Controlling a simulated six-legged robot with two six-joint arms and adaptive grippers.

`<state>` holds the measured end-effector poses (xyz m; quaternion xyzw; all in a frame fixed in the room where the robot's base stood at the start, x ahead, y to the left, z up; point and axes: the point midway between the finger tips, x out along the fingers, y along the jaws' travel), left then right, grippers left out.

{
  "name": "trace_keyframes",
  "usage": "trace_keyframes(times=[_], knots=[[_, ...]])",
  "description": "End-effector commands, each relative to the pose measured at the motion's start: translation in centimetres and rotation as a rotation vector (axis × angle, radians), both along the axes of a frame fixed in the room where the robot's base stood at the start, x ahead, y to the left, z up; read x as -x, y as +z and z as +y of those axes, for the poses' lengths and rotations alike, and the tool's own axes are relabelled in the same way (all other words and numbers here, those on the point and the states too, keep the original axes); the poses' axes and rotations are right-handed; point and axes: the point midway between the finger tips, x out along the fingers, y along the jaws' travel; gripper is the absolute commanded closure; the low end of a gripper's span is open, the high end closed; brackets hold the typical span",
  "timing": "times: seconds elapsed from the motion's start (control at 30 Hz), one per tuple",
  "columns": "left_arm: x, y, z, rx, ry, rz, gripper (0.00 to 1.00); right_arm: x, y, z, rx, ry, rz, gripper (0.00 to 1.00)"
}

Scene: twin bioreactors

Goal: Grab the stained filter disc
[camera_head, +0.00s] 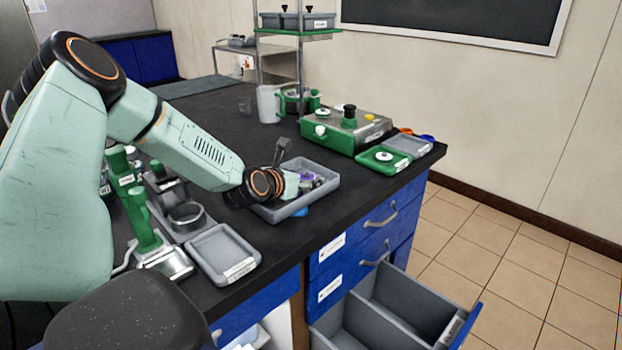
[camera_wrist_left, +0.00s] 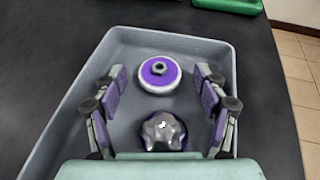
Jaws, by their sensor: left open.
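A grey tray (camera_head: 328,172) stands on the black bench. In the wrist view, two round pieces lie in the tray (camera_wrist_left: 85,98). One is a white and purple disc (camera_wrist_left: 172,82) with a small dark nut-like knob. Nearer the gripper is a lumpy silver-grey topped piece (camera_wrist_left: 163,131) with a purple rim. I cannot tell which is the stained filter disc. My left gripper (camera_head: 303,183) is over the tray, its purple-padded fingers open (camera_wrist_left: 160,80) on either side of the two pieces, touching neither. My right gripper is out of view.
A green and steel machine (camera_head: 343,131) stands behind the tray, with a green tray (camera_head: 372,163) holding a white-knobbed piece beside it. An empty grey tray (camera_head: 222,250) and green stands (camera_head: 138,205) are nearer. An open drawer (camera_head: 395,310) juts out below.

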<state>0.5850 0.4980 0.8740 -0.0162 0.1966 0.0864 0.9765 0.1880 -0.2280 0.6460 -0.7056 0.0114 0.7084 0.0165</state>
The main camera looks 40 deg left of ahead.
Motion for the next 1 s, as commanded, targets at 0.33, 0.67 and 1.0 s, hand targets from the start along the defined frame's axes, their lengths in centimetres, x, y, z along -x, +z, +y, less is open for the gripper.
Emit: trace_keyframes(times=[0.33,0.67,1.0], knots=[[0.17,-0.01,0.01,0.002,0.001,0.0,0.35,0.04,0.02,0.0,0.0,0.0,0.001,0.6],[0.15,-0.03,0.03,0.002,0.001,0.0,0.63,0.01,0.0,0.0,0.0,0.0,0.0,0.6],[-0.04,0.09,0.03,0.001,0.0,-0.001,0.73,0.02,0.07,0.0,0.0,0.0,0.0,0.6]])
